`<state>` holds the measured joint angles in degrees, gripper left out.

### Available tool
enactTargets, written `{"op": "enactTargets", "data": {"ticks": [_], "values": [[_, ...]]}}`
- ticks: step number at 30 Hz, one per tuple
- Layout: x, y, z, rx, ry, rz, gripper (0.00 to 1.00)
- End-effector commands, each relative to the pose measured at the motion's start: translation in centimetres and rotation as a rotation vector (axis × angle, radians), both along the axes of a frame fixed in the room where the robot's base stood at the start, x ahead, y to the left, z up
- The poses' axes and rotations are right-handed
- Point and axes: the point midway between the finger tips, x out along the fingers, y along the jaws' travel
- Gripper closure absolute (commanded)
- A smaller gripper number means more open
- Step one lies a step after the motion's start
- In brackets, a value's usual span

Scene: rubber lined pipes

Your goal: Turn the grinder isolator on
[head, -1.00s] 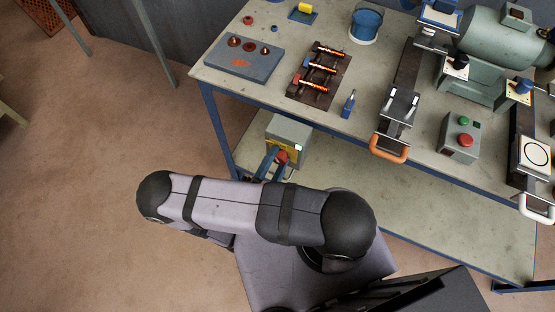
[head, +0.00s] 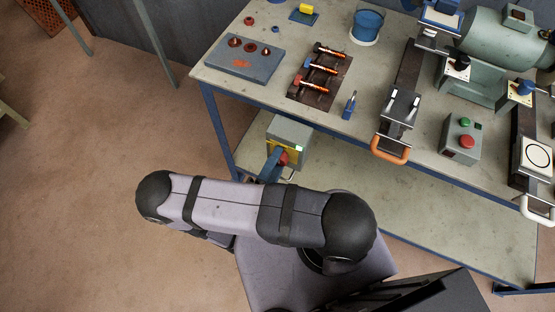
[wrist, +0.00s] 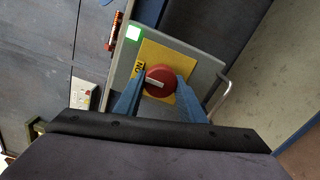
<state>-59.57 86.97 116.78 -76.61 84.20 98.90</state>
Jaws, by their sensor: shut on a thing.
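The grinder isolator is a grey box (head: 291,131) on the lower shelf, with a yellow plate (wrist: 152,55) and a red rotary knob (wrist: 160,76). The knob also shows in the head view (head: 283,158), partly covered by my fingers. Its pale pointer bar lies nearly level in the wrist view, near black lettering at the plate's left. A bright greenish-white square (wrist: 133,33) shows on the box's corner. My gripper (wrist: 160,88) has its blue fingers either side of the knob and is shut on it. The fingertip contact is partly hidden in the head view.
The bench top (head: 338,122) overhangs the box. A curved metal handle (wrist: 220,97) stands at the box's right in the wrist view. An orange-handled clamp (head: 390,148) and a red-and-green button box (head: 461,138) are on the bench. The lower shelf (head: 430,215) is clear to the right.

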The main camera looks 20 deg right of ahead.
Motion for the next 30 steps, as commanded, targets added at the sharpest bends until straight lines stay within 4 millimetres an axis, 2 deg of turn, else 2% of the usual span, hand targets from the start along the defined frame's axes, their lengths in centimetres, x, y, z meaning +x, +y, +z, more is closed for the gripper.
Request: {"op": "enactTargets", "data": {"ticks": [4,5,6,7,20,30], "values": [[0.0,0.0,0.0,0.003,-0.002,-0.001,0.86],[0.0,0.0,0.0,0.003,-0.002,-0.001,0.59],[0.0,0.0,0.0,0.003,-0.002,-0.001,0.49],[0.0,0.0,0.0,0.003,-0.002,-0.001,0.45],[-0.2,0.4,-0.1,0.000,-0.001,0.002,0.45],[-2.5,2.8,-0.2,0.002,-0.002,0.006,0.45]]}}
